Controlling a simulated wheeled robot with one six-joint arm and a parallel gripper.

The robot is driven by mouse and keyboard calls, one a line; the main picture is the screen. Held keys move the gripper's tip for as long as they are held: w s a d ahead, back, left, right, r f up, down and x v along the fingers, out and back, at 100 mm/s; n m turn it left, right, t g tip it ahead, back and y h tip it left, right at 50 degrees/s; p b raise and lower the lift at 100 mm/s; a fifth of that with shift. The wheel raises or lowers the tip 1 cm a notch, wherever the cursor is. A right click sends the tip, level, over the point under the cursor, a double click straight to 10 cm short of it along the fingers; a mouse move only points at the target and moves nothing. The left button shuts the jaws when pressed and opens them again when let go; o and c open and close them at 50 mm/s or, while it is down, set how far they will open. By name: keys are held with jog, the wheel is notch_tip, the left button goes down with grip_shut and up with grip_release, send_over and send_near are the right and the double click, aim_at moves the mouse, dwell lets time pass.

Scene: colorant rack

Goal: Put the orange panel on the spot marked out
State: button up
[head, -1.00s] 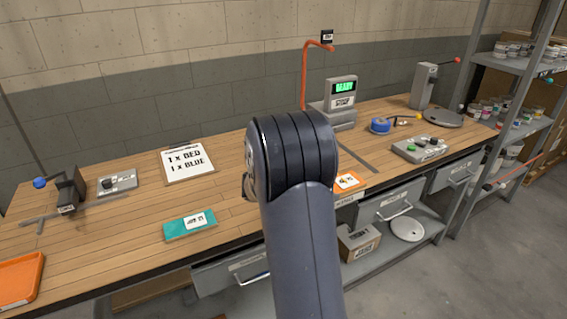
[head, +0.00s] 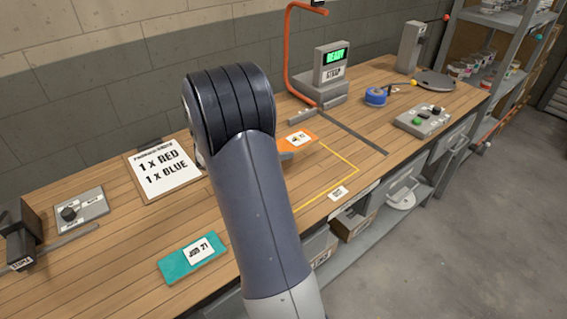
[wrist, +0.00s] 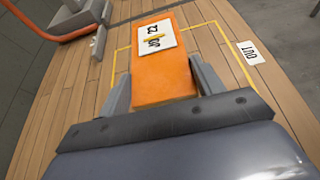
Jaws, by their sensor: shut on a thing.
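The orange panel (head: 284,146) with a white label shows just right of my arm in the head view. In the wrist view the orange panel (wrist: 165,82) lies between the two grey fingers of my gripper (wrist: 160,88), which is shut on it. A thin yellow outline (head: 338,156) marks a spot on the bench, beside a white OUT label (head: 338,193). In the wrist view the yellow outline (wrist: 236,58) shows on both sides of the panel, which appears within or over it. Whether the panel touches the bench I cannot tell. My arm hides part of the outline.
A teal panel (head: 178,269) labelled JOB 21 lies near the front edge. An order clipboard (head: 163,172) lies left of my arm. The strap machine (head: 332,78) with its orange arch stands behind the spot. A button box (head: 423,120) sits to the right.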

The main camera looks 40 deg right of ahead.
notch_tip(320, 180, down, 8)
jog(key=shift+f, duration=0.2)
dwell(0.3)
jog(key=shift+f, duration=0.25)
jog(key=o, duration=1.1)
jog(key=shift+r, duration=0.15)
jog(key=shift+r, duration=0.2)
jog(key=v, duration=1.2)
jog(key=shift+b, duration=0.35)
